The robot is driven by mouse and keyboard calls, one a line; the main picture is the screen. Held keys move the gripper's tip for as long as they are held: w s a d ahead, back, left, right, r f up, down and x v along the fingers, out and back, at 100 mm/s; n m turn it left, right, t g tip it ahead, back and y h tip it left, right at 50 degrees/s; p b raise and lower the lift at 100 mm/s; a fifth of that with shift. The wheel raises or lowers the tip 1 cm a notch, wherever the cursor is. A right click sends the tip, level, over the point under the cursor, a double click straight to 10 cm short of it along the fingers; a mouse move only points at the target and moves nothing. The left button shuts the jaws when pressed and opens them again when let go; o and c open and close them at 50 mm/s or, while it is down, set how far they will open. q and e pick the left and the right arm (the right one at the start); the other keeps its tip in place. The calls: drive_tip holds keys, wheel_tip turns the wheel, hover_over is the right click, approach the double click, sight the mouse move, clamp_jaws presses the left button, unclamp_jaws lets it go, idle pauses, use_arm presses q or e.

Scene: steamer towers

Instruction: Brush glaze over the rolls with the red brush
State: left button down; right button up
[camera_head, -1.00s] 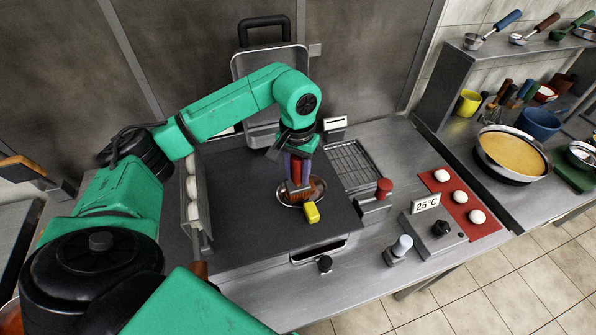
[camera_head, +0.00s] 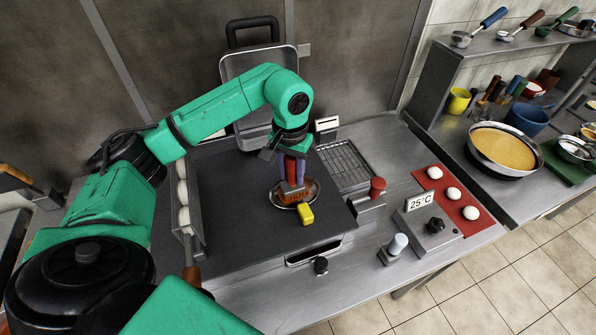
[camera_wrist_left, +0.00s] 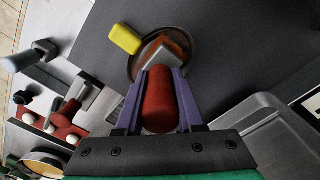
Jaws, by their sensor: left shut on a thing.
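My left gripper (camera_head: 291,170) is shut on the red handle of the brush, which points down. The red handle (camera_wrist_left: 158,100) shows between the purple fingers in the left wrist view. The brush head (camera_head: 294,193) is over or in a round dish (camera_head: 313,187) of brown glaze on the dark grey top; whether it touches the bottom cannot be told. Three white rolls (camera_head: 453,194) sit on a red mat (camera_head: 424,178) at the right. My right gripper is not in view.
A yellow block (camera_head: 305,213) lies against the dish's front edge. A wire rack (camera_head: 343,163), a red-knobbed device (camera_head: 377,188) and a 25°C display (camera_head: 420,201) stand between dish and mat. A steamer tray (camera_head: 187,205) of white buns is at left.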

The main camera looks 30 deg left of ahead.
sight(290, 158)
use_arm(q)
drive_tip(key=shift+s+a, duration=0.2)
drive_tip(key=shift+s, duration=0.05)
drive_tip(key=shift+r+p, duration=0.45)
drive_tip(key=shift+r, duration=0.35)
wheel_tip(290, 158, up, 5)
drive_tip(key=p, duration=0.3)
drive_tip(key=shift+r, duration=0.1)
drive_tip(key=shift+w, duration=0.1)
